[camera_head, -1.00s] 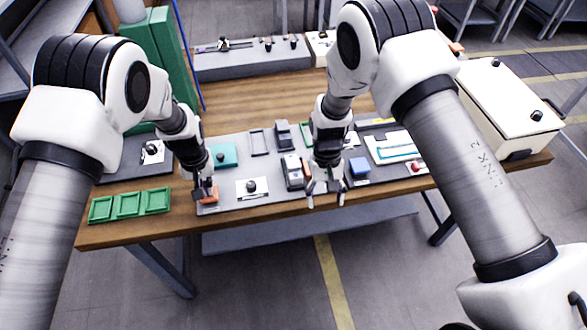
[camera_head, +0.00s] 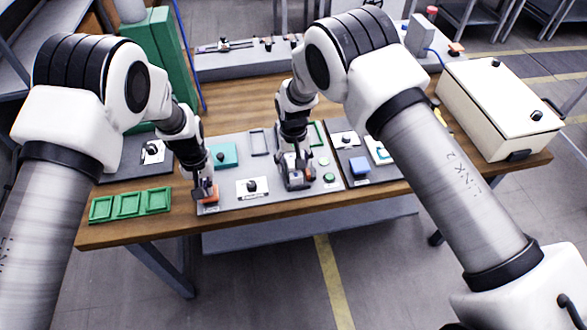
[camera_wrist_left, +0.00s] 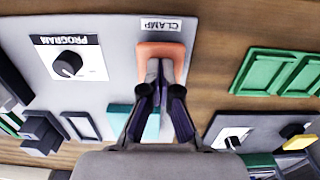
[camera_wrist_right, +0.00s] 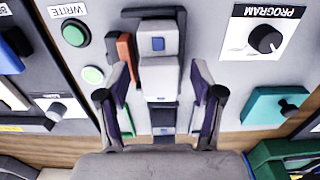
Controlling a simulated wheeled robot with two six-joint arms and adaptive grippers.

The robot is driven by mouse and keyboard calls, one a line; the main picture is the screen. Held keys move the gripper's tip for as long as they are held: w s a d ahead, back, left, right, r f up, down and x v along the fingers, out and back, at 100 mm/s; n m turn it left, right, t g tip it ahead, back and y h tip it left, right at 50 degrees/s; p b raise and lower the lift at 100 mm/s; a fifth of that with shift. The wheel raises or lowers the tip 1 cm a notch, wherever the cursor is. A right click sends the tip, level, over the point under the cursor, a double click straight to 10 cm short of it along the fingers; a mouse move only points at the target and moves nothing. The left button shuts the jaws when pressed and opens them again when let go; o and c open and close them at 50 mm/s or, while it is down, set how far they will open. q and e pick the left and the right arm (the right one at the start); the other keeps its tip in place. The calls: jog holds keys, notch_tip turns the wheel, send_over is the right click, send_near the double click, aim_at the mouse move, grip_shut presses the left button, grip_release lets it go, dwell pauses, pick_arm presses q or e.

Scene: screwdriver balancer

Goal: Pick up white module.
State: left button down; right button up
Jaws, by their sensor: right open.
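The white module (camera_wrist_right: 158,79) is a light block with a small blue mark, seated in a dark holder in the right wrist view. In the head view it is mostly hidden by my right gripper (camera_head: 295,181). My right gripper (camera_wrist_right: 160,88) is open, with one finger on each side of the module and gaps showing beside it. My left gripper (camera_head: 205,190) is at the orange CLAMP block (camera_wrist_left: 174,52). Its fingertips are nearly together over the block; I cannot tell whether they touch it.
An orange-and-dark piece (camera_wrist_right: 122,55) stands close beside the holder. Green buttons (camera_wrist_right: 75,32) and a PROGRAM knob (camera_wrist_right: 265,39) flank it. Green trays (camera_head: 128,204) lie at the table's left front. A cream box (camera_head: 500,105) stands at the right.

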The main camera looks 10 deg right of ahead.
jog(key=shift+f, duration=0.35)
grip_shut()
jog(key=shift+r, duration=0.1)
notch_tip(320, 180, up, 15)
dwell(0.7)
